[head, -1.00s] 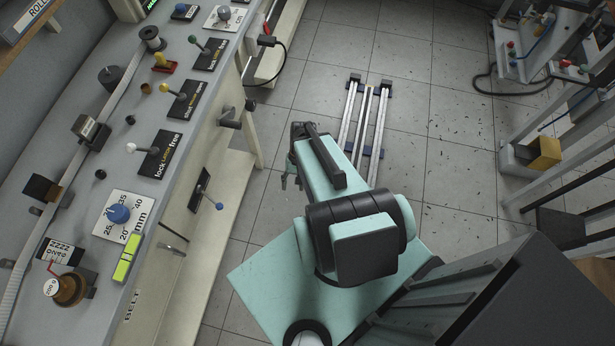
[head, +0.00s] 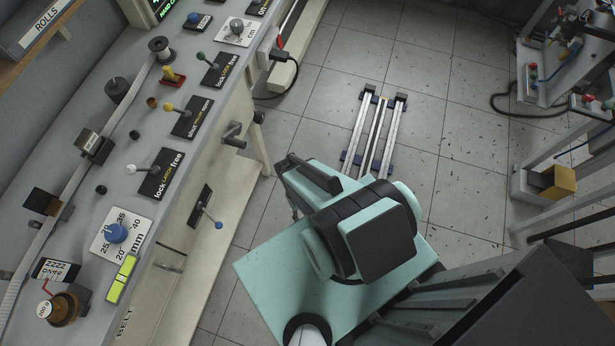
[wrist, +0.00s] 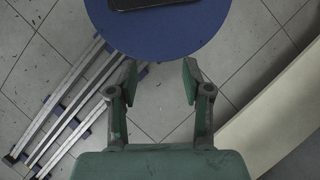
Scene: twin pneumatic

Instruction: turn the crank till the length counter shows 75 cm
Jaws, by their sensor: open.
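The crank (head: 235,133) is a grey arm with a dark knob on the front face of the bench, at upper middle in the head view. A dark display with green characters (head: 163,8) is cut off at the top edge. I cannot read a length on it, nor tell whether it is the length counter. My gripper (wrist: 158,75) is open and empty in the wrist view. In the head view it is mostly hidden behind my arm, to the lower right of the crank and apart from it. The crank is not recognisable in the wrist view.
Levers with black label plates (head: 161,173) and a blue dial (head: 116,233) line the bench. A blue-knobbed lever (head: 207,212) sticks out of its front. A blue disc (wrist: 160,35) lies beyond my fingertips. Floor rails (head: 375,135) stand behind my arm; open floor surrounds them.

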